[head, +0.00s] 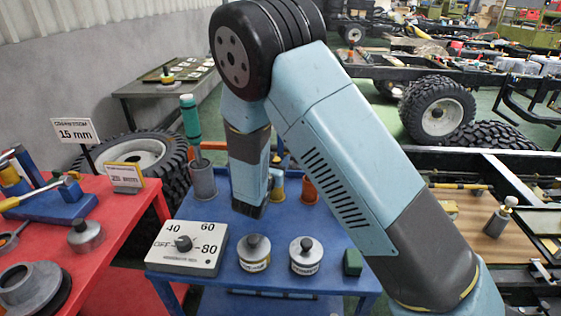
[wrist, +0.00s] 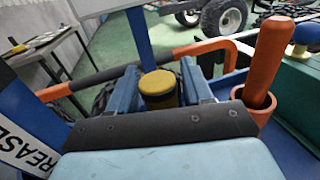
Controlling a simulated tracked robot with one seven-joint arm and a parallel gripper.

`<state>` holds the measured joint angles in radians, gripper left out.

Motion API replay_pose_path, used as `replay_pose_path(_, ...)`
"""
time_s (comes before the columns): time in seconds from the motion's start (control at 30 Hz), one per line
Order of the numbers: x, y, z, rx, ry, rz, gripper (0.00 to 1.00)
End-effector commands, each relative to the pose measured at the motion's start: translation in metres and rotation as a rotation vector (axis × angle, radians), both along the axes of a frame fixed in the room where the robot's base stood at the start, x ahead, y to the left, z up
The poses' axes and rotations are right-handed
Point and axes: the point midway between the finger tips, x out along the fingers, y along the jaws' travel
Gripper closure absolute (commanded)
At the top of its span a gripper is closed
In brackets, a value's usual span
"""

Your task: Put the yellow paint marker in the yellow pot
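In the head view my arm hides the marker and most of the gripper. The yellow pot (head: 278,187) stands on the blue table there, partly hidden behind my gripper. I cannot tell whether the marker's lower end is above or inside the pot.
An orange pot (head: 308,191) holds an orange marker (wrist: 270,50) close on the right. A grey pot (head: 202,183) and a green marker (head: 190,118) are on the left.

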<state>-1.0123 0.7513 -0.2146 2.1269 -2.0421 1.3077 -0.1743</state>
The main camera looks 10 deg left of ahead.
Motion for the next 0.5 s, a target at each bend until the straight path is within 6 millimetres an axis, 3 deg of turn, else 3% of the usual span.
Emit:
replay_pose_path(0.13, 0.0001, -0.0003, 0.0001, 0.0, 0.0, -0.001, 0.38)
replay_pose_path(0.5, -0.007, 0.0012, 0.002, 0.001, 0.001, 0.0, 0.38)
